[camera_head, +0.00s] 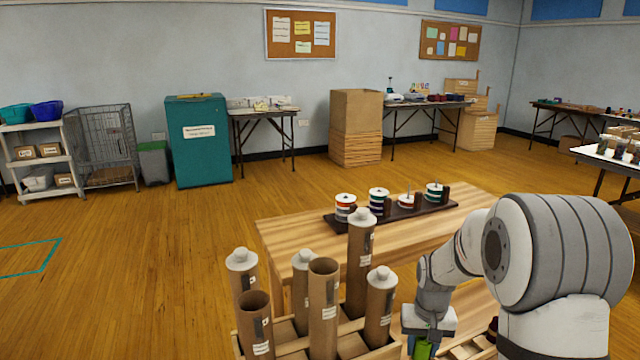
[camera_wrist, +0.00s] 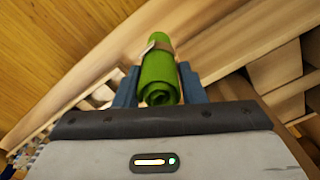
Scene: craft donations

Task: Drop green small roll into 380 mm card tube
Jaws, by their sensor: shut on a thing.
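My gripper (camera_head: 428,330) is low at the right of the tube crate, shut on the green small roll (camera_head: 423,350). In the wrist view the rolled green sheet (camera_wrist: 160,78), with a tan band, sits between the blue fingers of my gripper (camera_wrist: 160,88), its spiral end towards the camera. Several brown card tubes stand upright in the wooden crate. Two have open tops: a taller one (camera_head: 323,305) and a shorter one (camera_head: 256,328). The others have white caps, such as the tallest one (camera_head: 360,262). I cannot read which is 380 mm.
The wooden crate (camera_head: 290,350) is cut off by the bottom edge. Behind it, a wooden table (camera_head: 300,232) carries a dark board with several spools (camera_head: 379,198). A capped tube (camera_head: 380,305) stands between my gripper and the open tubes.

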